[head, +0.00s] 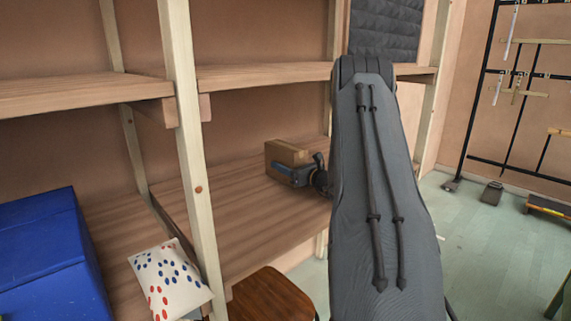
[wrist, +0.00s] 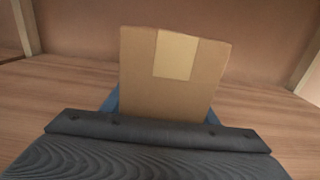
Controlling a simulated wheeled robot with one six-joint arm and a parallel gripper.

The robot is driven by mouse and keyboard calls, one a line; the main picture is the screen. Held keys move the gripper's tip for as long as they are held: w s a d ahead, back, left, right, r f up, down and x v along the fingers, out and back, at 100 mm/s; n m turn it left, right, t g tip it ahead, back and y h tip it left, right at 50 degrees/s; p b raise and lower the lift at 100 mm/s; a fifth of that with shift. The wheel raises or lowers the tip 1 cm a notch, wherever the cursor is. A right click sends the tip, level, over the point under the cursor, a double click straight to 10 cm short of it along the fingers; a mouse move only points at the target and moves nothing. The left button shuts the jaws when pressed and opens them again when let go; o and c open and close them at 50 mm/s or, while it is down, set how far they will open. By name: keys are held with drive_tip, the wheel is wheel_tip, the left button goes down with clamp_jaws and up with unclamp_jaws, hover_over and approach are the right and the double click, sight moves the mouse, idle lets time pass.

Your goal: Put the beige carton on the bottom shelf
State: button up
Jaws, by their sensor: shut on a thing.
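The beige carton (head: 287,153) is a small brown box, seen at the middle of the head view over the lower shelf (head: 235,215) of the wooden rack. My gripper (head: 293,173) is shut on it from the near right side, with blue fingers along its sides. In the wrist view the carton (wrist: 172,85) stands between the blue fingers (wrist: 160,108), with a paler tape patch on its face. The shelf boards show around it. I cannot tell whether its underside touches the shelf. My arm hides part of the shelf to the right.
An upper shelf (head: 265,75) runs above the carton, and a pale post (head: 185,130) stands to its left. A blue box (head: 45,250) and a spotted cushion (head: 168,280) are at lower left. A brown wooden seat (head: 270,297) is below the shelf. The shelf left of the carton is bare.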

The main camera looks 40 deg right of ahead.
drive_tip(key=shift+f, duration=0.1)
drive_tip(key=o, duration=1.4)
drive_tip(key=s+b, duration=0.1)
drive_tip(key=s, duration=0.3)
drive_tip(key=s+b, duration=0.1)
drive_tip(key=s, duration=0.3)
drive_tip(key=s+d, duration=0.1)
drive_tip(key=s, duration=0.3)
drive_tip(key=shift+b, duration=0.4)
